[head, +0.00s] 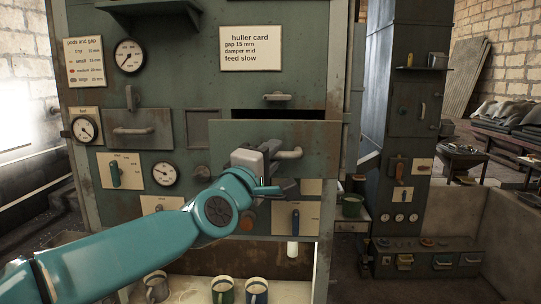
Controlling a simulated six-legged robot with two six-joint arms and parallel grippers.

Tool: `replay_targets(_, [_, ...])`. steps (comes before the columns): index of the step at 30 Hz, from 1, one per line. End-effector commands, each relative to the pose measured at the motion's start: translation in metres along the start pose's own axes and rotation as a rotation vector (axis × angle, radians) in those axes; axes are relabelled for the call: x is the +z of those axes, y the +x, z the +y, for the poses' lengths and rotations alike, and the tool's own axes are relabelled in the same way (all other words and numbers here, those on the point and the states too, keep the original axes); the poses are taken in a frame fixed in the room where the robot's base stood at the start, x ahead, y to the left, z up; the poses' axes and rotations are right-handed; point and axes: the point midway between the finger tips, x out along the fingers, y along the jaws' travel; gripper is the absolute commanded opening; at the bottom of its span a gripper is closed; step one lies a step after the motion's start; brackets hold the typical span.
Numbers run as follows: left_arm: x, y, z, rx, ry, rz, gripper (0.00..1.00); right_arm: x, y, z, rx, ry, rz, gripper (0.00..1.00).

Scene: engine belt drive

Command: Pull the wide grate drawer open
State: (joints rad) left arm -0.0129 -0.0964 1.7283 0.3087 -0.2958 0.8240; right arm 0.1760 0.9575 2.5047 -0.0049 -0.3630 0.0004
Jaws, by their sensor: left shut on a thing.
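The wide grate drawer (318,137) is a worn grey-green front in the middle of the machine. It stands out from the machine face, with a dark gap (280,114) showing above it, so it is at least partly open. Its pale bar handle (291,154) runs across the front. My left gripper (268,154) is at the left part of this handle and shut on it. The gripper and my teal arm hide the handle's left end and the drawer's lower left. My right gripper is not in view.
A smaller drawer (140,131) with a handle is to the left. Another handle (277,96) sits just above the gap. Gauges and levers surround the drawer. Several mugs (223,290) stand on the pale shelf below. A dark cabinet (405,110) stands at the right.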

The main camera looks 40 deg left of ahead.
Motion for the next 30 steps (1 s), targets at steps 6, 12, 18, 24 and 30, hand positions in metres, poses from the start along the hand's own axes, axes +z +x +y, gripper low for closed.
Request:
replay_targets(6, [0.001,0.000,0.000,-0.001,0.000,-0.001,0.29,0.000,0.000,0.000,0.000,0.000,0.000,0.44])
replay_targets(12, [0.001,-0.001,0.000,0.000,0.001,0.000,0.29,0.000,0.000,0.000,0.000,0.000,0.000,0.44])
replay_targets(18, [0.001,-0.011,0.000,0.001,-0.001,0.000,0.29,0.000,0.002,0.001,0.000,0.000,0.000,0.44])
replay_targets(24, [0.001,-0.054,0.001,0.004,-0.001,0.000,0.29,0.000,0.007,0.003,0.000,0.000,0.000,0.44])
replay_targets(30, [0.001,-0.108,0.003,0.003,-0.001,0.000,0.29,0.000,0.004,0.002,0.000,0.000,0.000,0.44])
